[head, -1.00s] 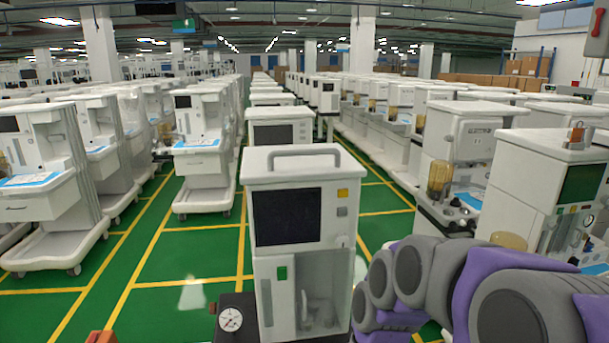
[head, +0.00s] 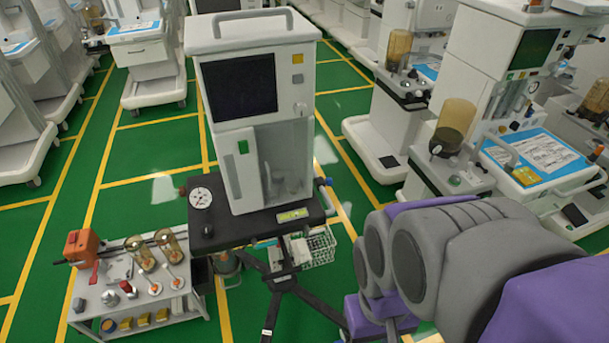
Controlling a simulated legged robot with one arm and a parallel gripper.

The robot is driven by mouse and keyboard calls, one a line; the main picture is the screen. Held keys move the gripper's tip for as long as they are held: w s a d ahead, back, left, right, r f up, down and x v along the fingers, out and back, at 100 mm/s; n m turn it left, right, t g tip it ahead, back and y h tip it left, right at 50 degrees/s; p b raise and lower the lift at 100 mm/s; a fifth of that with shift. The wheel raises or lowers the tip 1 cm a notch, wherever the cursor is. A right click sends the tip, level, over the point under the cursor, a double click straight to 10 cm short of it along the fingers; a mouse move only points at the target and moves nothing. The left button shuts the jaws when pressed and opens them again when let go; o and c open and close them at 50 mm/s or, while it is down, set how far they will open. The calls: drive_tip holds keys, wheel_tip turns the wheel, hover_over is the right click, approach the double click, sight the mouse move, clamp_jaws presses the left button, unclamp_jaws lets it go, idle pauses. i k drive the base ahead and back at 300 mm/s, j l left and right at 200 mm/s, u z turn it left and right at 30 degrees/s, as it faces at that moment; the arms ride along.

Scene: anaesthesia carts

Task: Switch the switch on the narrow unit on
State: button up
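The narrow unit (head: 222,123) is a tall white and grey box with a top handle and a dark screen (head: 240,86). It stands upright in the middle of the head view on a black stand. Right of the screen are an orange square (head: 298,59), a grey square (head: 298,78) and a small round knob (head: 299,108). A green rectangle (head: 243,147) is on the lower front. I cannot tell which of these is the switch, or its state. My grey and purple arm is at the lower right, apart from the unit in the picture. My gripper's fingers do not show.
A round gauge (head: 200,198) sits at the left of the black stand top (head: 240,230). A low cart (head: 120,272) with flasks and an orange device stands at the lower left. Larger machines with a blue tray (head: 528,152) stand on the right. Green floor is open left of the unit.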

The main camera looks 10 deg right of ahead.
sight(244, 148)
drive_tip(key=k+l+u, duration=0.4)
drive_tip(key=k+l, duration=0.35)
drive_tip(key=l, duration=0.4)
drive_tip(key=k+l+u, duration=0.4)
drive_tip(key=k+l, duration=0.45)
drive_tip(key=i+j+u, duration=0.1)
drive_tip(key=i+j, duration=0.7)
